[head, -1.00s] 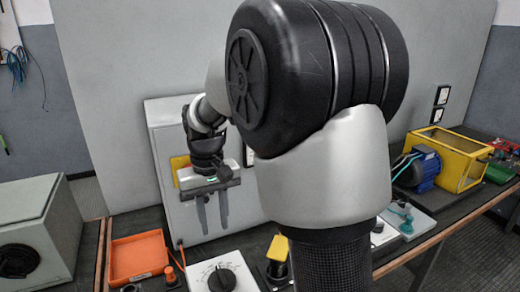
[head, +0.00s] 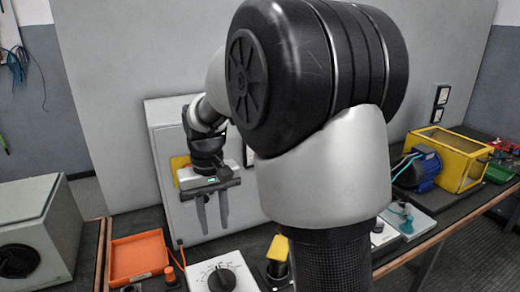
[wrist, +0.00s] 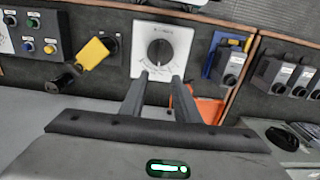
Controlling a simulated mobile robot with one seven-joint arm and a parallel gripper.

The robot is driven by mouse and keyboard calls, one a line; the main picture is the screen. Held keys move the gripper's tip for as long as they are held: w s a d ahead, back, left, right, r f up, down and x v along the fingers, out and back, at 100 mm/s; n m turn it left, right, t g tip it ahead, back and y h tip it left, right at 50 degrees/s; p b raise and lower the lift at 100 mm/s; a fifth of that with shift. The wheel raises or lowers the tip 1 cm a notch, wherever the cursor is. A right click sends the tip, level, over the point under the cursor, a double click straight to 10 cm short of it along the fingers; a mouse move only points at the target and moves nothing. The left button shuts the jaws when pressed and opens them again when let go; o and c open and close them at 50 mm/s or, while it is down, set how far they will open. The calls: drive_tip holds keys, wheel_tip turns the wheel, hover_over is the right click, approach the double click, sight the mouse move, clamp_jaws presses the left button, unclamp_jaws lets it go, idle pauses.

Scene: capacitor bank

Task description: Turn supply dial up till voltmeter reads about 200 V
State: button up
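A white panel with a black pointer knob (head: 222,279) and a printed scale stands at the bottom of the head view. This dial also shows in the wrist view (wrist: 160,50), just beyond my fingertips. Its lettering is too small to read. My gripper (head: 213,226) hangs above and behind the dial, in front of a light grey cabinet. Its two fingers (wrist: 160,76) are apart with nothing between them, and they point toward the dial without visibly holding it. I cannot make out a voltmeter; my arm hides much of the bench.
An orange tray (head: 137,259) lies left of the dial. A yellow-handled switch (head: 278,248) stands close on its right. A grey box with a round black knob (head: 18,261) is at far left. A blue motor (head: 422,170) and yellow crate (head: 462,160) are at right.

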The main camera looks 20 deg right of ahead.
sight(221, 275)
drive_tip(key=f, duration=0.6)
drive_tip(key=f+b, duration=0.1)
drive_tip(key=f, duration=0.4)
drive_tip(key=s+f, duration=0.1)
drive_tip(key=f, duration=0.5)
drive_tip(key=shift+f, duration=0.3)
